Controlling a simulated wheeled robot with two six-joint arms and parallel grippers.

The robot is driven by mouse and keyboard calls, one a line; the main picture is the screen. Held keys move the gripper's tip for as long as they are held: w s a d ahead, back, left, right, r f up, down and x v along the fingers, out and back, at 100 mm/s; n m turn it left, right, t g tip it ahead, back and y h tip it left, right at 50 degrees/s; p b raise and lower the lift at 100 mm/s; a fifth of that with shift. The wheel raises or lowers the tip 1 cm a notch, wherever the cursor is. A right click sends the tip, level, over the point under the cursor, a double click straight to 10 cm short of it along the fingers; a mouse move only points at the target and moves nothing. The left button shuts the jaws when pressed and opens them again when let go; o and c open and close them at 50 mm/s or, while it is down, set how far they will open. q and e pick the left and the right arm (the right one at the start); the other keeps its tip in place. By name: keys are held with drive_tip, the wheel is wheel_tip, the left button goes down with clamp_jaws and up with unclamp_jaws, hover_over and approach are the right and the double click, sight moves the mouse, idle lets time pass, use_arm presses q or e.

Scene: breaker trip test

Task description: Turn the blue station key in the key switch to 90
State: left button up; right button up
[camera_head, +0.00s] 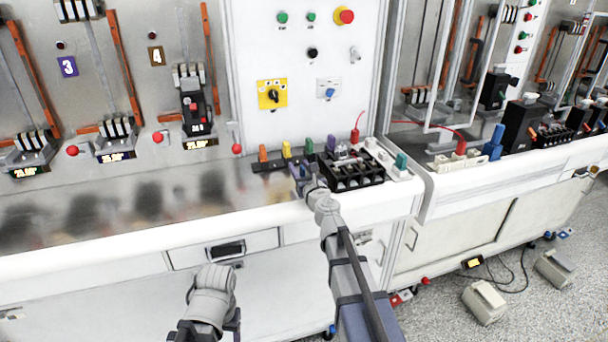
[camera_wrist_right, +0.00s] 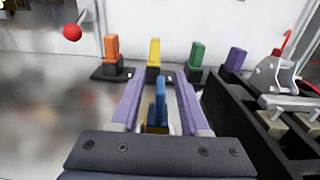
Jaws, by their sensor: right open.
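The blue key (camera_wrist_right: 160,97) stands upright between the two purple fingers of my right gripper (camera_wrist_right: 158,100) in the right wrist view. The fingers are open, with a gap on both sides of the key. In the head view my right gripper (camera_head: 300,172) is low over the bench top by the key row and hides the blue key. A small pale plate with a blue centre (camera_head: 328,91), which looks like the key switch, is on the upright panel behind. My left gripper (camera_head: 215,282) is in front of the bench drawer; its jaws are not clear.
Orange (camera_wrist_right: 112,50), yellow (camera_wrist_right: 153,54), green (camera_wrist_right: 196,58) and purple (camera_wrist_right: 235,62) keys stand behind the blue one. A black terminal block (camera_head: 352,172) is close on the right. A yellow plate with a black knob (camera_head: 272,95) is left of the pale plate. Bench top is clear leftward.

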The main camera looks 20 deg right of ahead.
drive_tip(key=shift+w, duration=0.4)
clamp_jaws()
idle(0.4)
drive_tip(key=shift+d+m+h, duration=0.25)
drive_tip(key=shift+m+h, duration=0.75)
drive_tip(key=shift+h, duration=0.6)
